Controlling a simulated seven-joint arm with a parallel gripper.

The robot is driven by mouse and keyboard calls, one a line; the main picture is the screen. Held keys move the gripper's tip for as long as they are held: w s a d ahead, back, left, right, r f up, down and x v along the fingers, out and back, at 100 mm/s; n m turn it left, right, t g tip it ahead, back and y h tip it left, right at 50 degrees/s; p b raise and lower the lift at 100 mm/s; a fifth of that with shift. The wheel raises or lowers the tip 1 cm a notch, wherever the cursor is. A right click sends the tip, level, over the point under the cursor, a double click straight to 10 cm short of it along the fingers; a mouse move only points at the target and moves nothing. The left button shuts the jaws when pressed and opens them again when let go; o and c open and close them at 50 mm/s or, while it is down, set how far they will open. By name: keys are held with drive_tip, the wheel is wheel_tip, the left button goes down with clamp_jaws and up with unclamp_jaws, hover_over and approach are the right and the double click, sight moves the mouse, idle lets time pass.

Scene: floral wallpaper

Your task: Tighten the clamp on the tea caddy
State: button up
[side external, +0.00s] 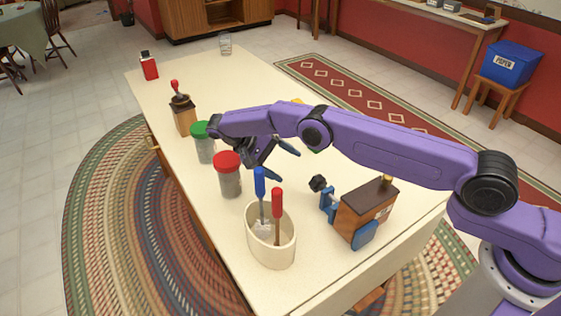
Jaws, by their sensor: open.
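The tea caddy (356,217) looks to be the wooden box with a dark brown lid and a small knob, standing on the near right part of the table. A blue clamp (327,204) sits at its left side, with a black knob (317,183) pointing left; a blue part also shows on its near side. I cannot tell how tight the clamp is. My gripper (288,160) is open and empty, above the table, left of and beyond the black knob and apart from it. My arm passes behind the caddy.
A cream oval crock (270,245) holding a blue-handled and a red-handled tool stands left of the caddy. A red-lidded jar (228,178), a green-lidded jar (203,146) and a wooden grinder-like box (183,117) line the left edge. The far tabletop is mostly clear.

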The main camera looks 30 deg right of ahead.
drive_tip(key=shift+w+a+r, duration=0.1)
drive_tip(key=shift+a+r, duration=0.1)
drive_tip(key=shift+a, duration=0.05)
idle(1.4)
drive_tip(key=n+g+y, duration=0.1)
drive_tip(key=g+y, duration=0.1)
drive_tip(key=y, duration=0.1)
approach(319, 176)
drive_tip(key=f, duration=0.1)
drive_tip(key=s+d+r+n+t+y, duration=0.1)
drive_tip(key=s+d+r+t+y, duration=0.15)
drive_tip(key=d+y, duration=0.55)
drive_tip(key=s+d+r+t+y, duration=0.2)
drive_tip(key=d+r+t+y, duration=0.15)
drive_tip(key=d+y, duration=0.4)
drive_tip(key=shift+t+h, duration=0.5)
drive_tip(key=shift+h, duration=0.05)
drive_tip(key=x, duration=1.1)
drive_tip(key=d+f+x, duration=0.1)
drive_tip(key=x, duration=0.4)
drive_tip(key=shift+f, duration=0.3)
drive_tip(key=c, duration=1)
